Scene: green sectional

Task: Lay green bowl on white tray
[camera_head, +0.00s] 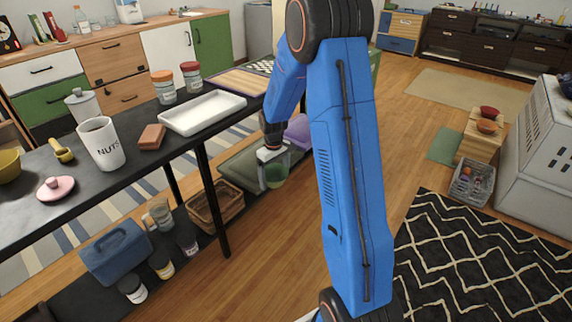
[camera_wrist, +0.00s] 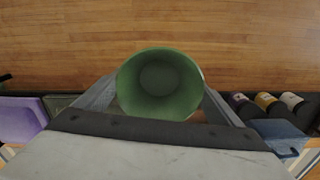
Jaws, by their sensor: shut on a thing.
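The white tray (camera_head: 202,112) lies on the black table top and looks empty. The green bowl (camera_wrist: 160,85) is between the fingers of my gripper (camera_wrist: 158,98) in the wrist view, and I look down into its empty inside. In the head view the bowl (camera_head: 274,176) shows partly, below my gripper (camera_head: 272,160). My gripper is shut on the bowl and holds it beside the table, lower than the table top and to the right of the tray. My blue arm hides part of the scene there.
A brown block (camera_head: 152,136), a NUTS canister (camera_head: 101,143) and a pink lid (camera_head: 55,188) stand left of the tray. Two jars (camera_head: 163,87) stand behind it. The lower shelf holds a wicker basket (camera_head: 214,207) and a blue toolbox (camera_head: 113,252).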

